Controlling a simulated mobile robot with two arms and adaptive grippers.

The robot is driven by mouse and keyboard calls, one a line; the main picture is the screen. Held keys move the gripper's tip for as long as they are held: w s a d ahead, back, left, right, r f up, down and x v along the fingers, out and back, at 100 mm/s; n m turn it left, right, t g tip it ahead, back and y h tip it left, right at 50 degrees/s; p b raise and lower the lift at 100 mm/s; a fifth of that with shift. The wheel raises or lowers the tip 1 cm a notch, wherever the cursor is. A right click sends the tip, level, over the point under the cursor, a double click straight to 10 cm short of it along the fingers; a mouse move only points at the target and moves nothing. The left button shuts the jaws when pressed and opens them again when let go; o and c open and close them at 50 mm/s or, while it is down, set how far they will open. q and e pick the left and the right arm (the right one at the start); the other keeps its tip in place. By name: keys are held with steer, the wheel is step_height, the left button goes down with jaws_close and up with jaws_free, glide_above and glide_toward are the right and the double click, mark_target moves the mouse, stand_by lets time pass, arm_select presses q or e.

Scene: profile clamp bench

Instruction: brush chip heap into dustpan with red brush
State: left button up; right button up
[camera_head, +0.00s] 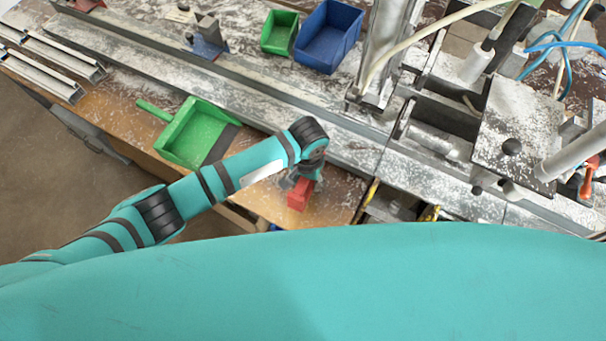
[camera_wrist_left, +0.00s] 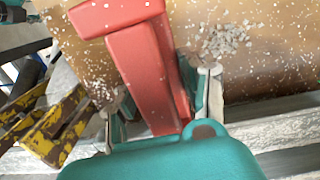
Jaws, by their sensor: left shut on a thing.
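The red brush (camera_head: 298,196) is held in my left gripper (camera_head: 302,180) above the brown bench top near its front edge. In the left wrist view the brush (camera_wrist_left: 148,75) fills the middle, with the fingers of the gripper (camera_wrist_left: 163,98) on either side of it. The chip heap (camera_wrist_left: 222,40), small pale grey bits, lies on the brown surface right of the brush in that view, apart from it. I cannot make the heap out in the head view. The green dustpan (camera_head: 190,140) lies on the bench left of my left gripper. My right gripper is not in view.
A green bin (camera_head: 280,32) and a blue bin (camera_head: 328,36) stand at the back. Metal rails run along the bench behind the dustpan. Clamp machinery with hoses (camera_head: 515,130) fills the right. Yellow-black striped parts (camera_wrist_left: 55,125) are close to the gripper. Loose chips are scattered about.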

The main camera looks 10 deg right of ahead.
arm_select(q)
steer(key=shift+f, duration=0.55)
stand_by(0.6)
steer(key=shift+w+a+r+p, duration=0.1)
steer(key=shift+w+a+p, duration=0.15)
steer(key=shift+w+a, duration=0.35)
steer(key=shift+w+a+p, duration=0.2)
steer(key=shift+w+a, duration=0.1)
steer(key=shift+a, duration=0.45)
steer(key=shift+w+a, duration=0.15)
steer(key=shift+a, duration=0.1)
steer(key=shift+w+a, duration=0.55)
steer(key=shift+a, duration=0.15)
steer(key=shift+w+a, duration=0.5)
steer(key=shift+a, duration=0.2)
steer(key=shift+w+a, duration=0.55)
steer(key=shift+a, duration=0.2)
steer(key=shift+w+a, duration=0.5)
steer(key=shift+a, duration=0.25)
